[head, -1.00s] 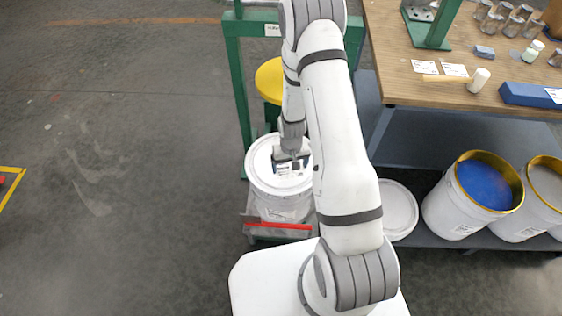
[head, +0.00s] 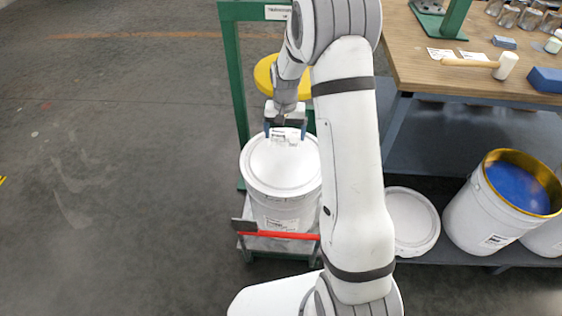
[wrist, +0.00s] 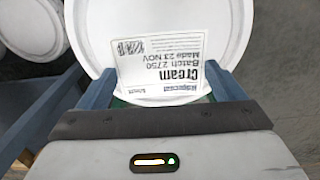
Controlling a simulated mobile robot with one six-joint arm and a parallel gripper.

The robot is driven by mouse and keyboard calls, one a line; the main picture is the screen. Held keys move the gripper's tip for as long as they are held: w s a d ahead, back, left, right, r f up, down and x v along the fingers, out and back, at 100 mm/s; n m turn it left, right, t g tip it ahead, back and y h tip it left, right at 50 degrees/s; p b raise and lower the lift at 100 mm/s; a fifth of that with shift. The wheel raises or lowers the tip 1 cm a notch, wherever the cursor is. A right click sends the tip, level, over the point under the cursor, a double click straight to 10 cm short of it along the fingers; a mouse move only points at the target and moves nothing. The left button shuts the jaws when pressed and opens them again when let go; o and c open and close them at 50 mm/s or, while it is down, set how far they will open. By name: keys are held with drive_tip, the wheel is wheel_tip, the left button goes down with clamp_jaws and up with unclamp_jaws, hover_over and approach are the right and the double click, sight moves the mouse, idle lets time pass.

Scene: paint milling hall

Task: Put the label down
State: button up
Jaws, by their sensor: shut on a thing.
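The label (wrist: 165,62) is a white rectangle printed "Cream", "Batch 2750" and "Made 23 NOV", upside down in the wrist view. My gripper (wrist: 160,80) has its two blue fingers at either side of the label and is shut on it. In the head view, my gripper (head: 285,132) points down at the far edge of a white lidded bucket (head: 280,165), with the label (head: 287,137) between its fingers. The label overlaps the lid in both views. I cannot tell whether it touches the lid.
A yellow round thing (head: 266,75) is behind my gripper. A workbench (head: 440,85) with a mallet (head: 505,66) and an open blue-paint bucket (head: 515,188) are at right.

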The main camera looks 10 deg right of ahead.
sight(284, 157)
wheel_tip(284, 157, down, 9)
drive_tip(key=shift+b, duration=0.6)
drive_tip(key=o, duration=0.5)
drive_tip(key=shift+f, duration=0.1)
drive_tip(key=shift+o, duration=1)
